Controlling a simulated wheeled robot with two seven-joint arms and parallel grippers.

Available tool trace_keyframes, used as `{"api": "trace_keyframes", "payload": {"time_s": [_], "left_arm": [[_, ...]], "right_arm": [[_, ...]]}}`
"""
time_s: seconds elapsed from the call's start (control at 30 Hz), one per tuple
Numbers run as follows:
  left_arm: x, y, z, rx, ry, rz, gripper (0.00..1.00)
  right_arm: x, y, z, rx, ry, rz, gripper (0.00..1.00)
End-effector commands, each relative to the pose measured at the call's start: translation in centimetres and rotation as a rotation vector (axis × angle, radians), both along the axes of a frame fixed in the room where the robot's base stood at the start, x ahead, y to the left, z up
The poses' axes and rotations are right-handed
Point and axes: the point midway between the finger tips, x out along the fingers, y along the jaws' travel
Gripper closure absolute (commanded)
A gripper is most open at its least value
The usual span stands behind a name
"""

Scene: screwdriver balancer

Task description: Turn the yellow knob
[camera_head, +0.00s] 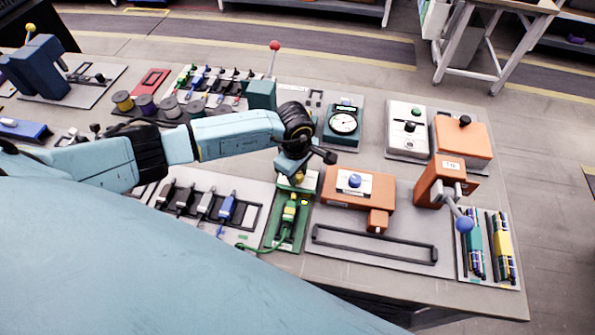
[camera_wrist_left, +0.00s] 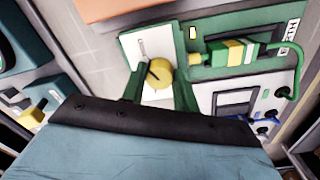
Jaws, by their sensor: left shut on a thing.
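The yellow knob (camera_wrist_left: 160,73) sits on a pale panel (camera_wrist_left: 148,42) with a short scale line, at the middle of the left wrist view. A dark pointer mark shows on the knob. My left gripper (camera_wrist_left: 159,84) has one finger on each side of the knob and is shut on it. In the head view my left gripper (camera_head: 298,173) comes down onto the knob (camera_head: 299,178), which is mostly hidden under the wrist. My right gripper is not in view.
A green station with a green and yellow connector (camera_head: 289,212) and cable lies just in front of the knob. An orange box with a blue button (camera_head: 355,181) stands to the right. A dial gauge (camera_head: 343,123) is behind. A lever with a blue ball (camera_head: 464,224) is further right.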

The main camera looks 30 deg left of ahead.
Motion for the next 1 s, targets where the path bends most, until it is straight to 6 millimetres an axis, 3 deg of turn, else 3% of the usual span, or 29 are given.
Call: {"api": "trace_keyframes", "payload": {"time_s": [0.37, 1.0], "left_arm": [[0.05, 0.02, 0.01, 0.001, -0.001, 0.174, 0.93], [0.15, -0.03, 0.07, 0.002, -0.001, 0.774, 0.93]], "right_arm": [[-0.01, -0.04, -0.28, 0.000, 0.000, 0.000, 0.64], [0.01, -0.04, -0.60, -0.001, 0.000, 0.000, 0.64]]}}
